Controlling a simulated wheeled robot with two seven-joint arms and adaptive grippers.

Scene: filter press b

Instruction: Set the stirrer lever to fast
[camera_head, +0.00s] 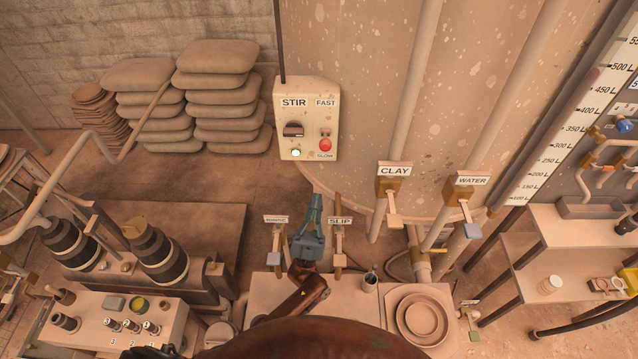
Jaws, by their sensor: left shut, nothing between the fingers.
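The pale stirrer control box (309,92) is marked STIR and stands in front of the big tank. The stirrer lever has a red knob (325,145) on the box's right side. The knob sits low, just above the SLOW label (325,156) and well below the FAST label (326,103). My left gripper (316,198) is blue-grey, shut and empty. It shows below the box in the picture, apart from the lever, with its fingers pointing up toward the box. My right gripper is not in view.
A dark switch (293,130) and a pale lit lamp (296,153) are on the box's left half. Valve handles marked SLIP (339,221), CLAY (394,170) and WATER (472,180) stand nearby.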

